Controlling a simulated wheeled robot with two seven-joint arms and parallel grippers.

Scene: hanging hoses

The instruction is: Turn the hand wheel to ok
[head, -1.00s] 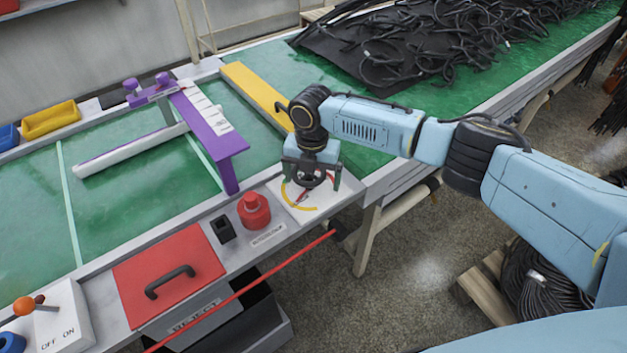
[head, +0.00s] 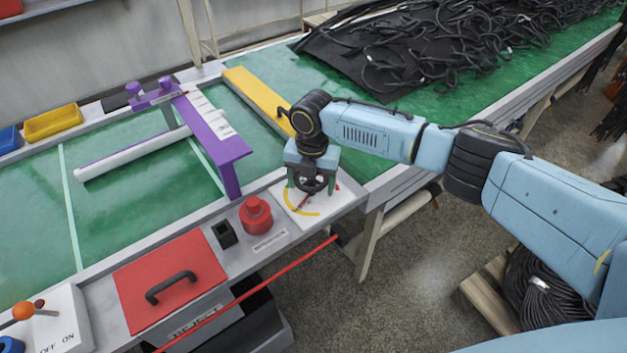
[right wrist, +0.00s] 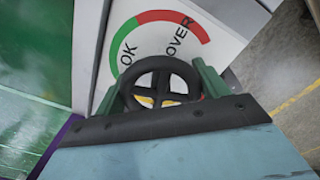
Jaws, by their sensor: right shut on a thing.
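The black hand wheel (head: 312,181) sits over a white dial plate (head: 290,217) at the table's front edge. It also shows in the right wrist view (right wrist: 160,72), with its spokes visible. My right gripper (head: 312,180) is shut on the wheel from above, one green finger on each side. In the right wrist view the dial has a green arc marked OK (right wrist: 127,42) and a red arc marked OVER (right wrist: 180,18). In the head view a yellow arc and a red pointer (head: 302,202) show below the wheel. The pointer's tip cannot be read clearly. My left gripper is out of view.
A red button (head: 256,215) stands just left of the dial, beside a black switch (head: 224,234). A red lid with a handle (head: 170,282) is farther left. A purple frame (head: 212,140) and yellow bar (head: 258,101) are behind. Black hoses (head: 450,45) lie at the back.

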